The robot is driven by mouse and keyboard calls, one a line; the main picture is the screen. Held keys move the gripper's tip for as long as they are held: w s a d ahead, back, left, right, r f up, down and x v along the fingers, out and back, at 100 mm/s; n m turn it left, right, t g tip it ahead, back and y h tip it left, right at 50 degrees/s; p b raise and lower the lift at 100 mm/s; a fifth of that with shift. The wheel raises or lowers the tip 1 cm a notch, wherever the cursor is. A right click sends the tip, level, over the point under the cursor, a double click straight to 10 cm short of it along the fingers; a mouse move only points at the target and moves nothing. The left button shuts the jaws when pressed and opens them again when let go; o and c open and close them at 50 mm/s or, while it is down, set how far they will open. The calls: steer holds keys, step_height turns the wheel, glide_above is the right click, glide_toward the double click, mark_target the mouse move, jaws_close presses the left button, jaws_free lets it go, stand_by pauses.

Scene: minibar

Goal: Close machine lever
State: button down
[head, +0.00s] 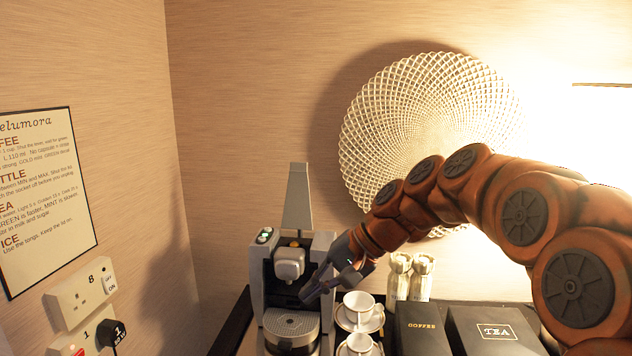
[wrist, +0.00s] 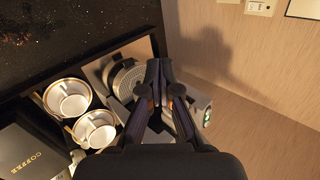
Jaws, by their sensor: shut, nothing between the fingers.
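The grey coffee machine (head: 259,285) stands on the tray, facing me in the head view. Its long tapered lever (head: 297,198) stands upright from the top, tilted open. My gripper (head: 306,296) is shut and empty. In the head view it reaches in from the right, in front of the machine, below the lever and above the drip tray (head: 292,324). In the wrist view my gripper (wrist: 157,66) covers the middle of the machine (wrist: 203,103), and the round drip tray grille shows to its left. The lever is hidden there; contact with the machine cannot be told.
White cups on saucers (head: 359,312) stand close to the machine's right. Behind them are wrapped packets (head: 410,276). Black coffee (head: 422,328) and tea (head: 497,331) boxes stand further right. Sockets (head: 84,296) are on the left wall. Space above the machine is clear.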

steer(key=w+r+m+t+y, duration=0.15)
steer(key=w+r, duration=0.25)
steer(key=w, duration=0.6)
steer(key=m+t+y+b, duration=0.2)
steer(key=t+y, duration=0.2)
glide_toward(298, 195)
steer(key=s+a+r, duration=0.1)
steer(key=s, duration=0.3)
steer(key=w+d+r+t+y, duration=0.1)
steer(key=w+d+t, duration=0.1)
steer(key=w+d, duration=0.4)
steer(key=p+x, duration=0.3)
steer(key=x, duration=0.7)
steer(key=shift+s+r+m+p, duration=0.25)
steer(key=shift+m+p, duration=0.05)
steer(key=shift+m, duration=0.15)
steer(key=shift+s+a, duration=0.1)
steer(key=shift+a, duration=0.1)
